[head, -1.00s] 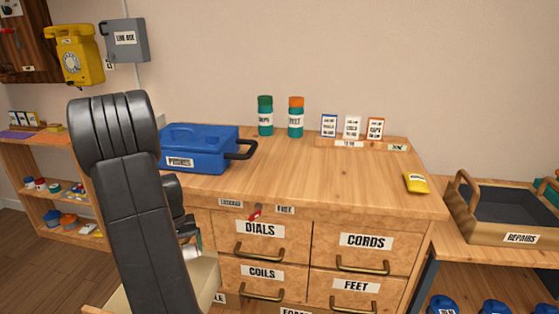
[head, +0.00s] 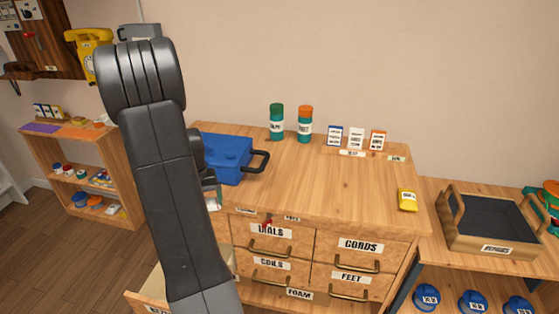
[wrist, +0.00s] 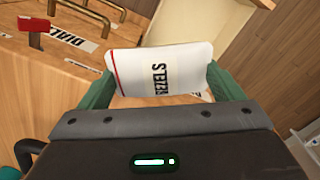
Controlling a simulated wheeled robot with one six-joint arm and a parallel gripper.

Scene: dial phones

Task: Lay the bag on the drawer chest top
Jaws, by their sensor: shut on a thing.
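A white bag (wrist: 162,72) with a red stripe and the word BEZELS is held between the green fingers of my gripper (wrist: 160,86) in the wrist view. In the head view my arm hides most of the gripper, and only a small part of the bag (head: 214,203) shows beside the chest's left front. The wooden drawer chest top (head: 320,190) is in the middle of the head view. The bag is off the top, near its front left edge.
A blue toolbox (head: 226,160) stands at the top's left. Two bottles, a card rack (head: 365,153) and a yellow packet (head: 408,200) are at the back and right. A drawer (head: 150,296) stands open at lower left. The top's middle and front are clear.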

